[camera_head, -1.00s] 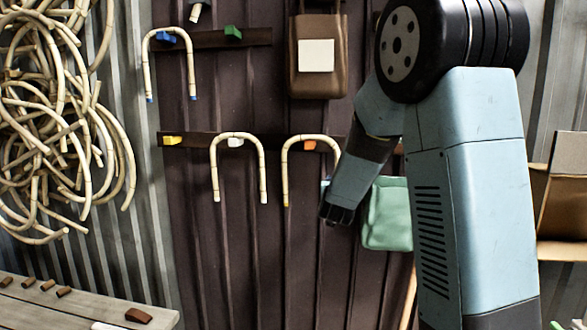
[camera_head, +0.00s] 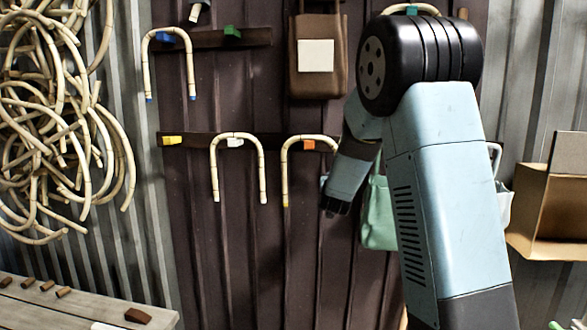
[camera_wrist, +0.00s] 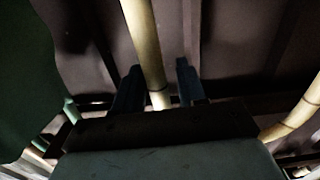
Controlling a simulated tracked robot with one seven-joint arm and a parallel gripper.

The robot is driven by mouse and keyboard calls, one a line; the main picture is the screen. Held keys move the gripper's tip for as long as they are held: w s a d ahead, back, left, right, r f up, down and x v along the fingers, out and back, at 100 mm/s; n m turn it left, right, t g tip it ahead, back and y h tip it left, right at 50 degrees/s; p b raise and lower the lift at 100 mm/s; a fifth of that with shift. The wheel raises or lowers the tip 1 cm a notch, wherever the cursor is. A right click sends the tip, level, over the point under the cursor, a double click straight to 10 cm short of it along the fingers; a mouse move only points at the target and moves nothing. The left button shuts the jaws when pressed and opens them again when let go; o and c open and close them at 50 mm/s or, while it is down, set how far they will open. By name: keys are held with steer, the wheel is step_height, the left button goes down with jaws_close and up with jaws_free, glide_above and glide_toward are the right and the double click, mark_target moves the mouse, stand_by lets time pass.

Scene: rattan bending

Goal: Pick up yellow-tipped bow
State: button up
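The yellow-tipped bow (camera_head: 284,172) is a pale inverted U of rattan. It hangs on the orange hook (camera_head: 308,145), with yellow at its left end; its right leg is mostly hidden behind my arm in the head view. My gripper (camera_head: 335,210) points down-left beside that right side. In the wrist view my gripper (camera_wrist: 158,78) is open, with a rattan leg (camera_wrist: 143,40) between its two fingers and a gap to the right finger. Another rattan leg (camera_wrist: 290,125) shows at the right there.
A second bow (camera_head: 214,172) hangs just left on a white hook. A blue-tipped bow (camera_head: 148,65) hangs higher. A green bag (camera_head: 380,215) hangs close right of my gripper. A bench (camera_head: 60,305) stands lower left.

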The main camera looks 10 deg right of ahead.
jaws_close()
steer(key=shift+r, duration=0.1)
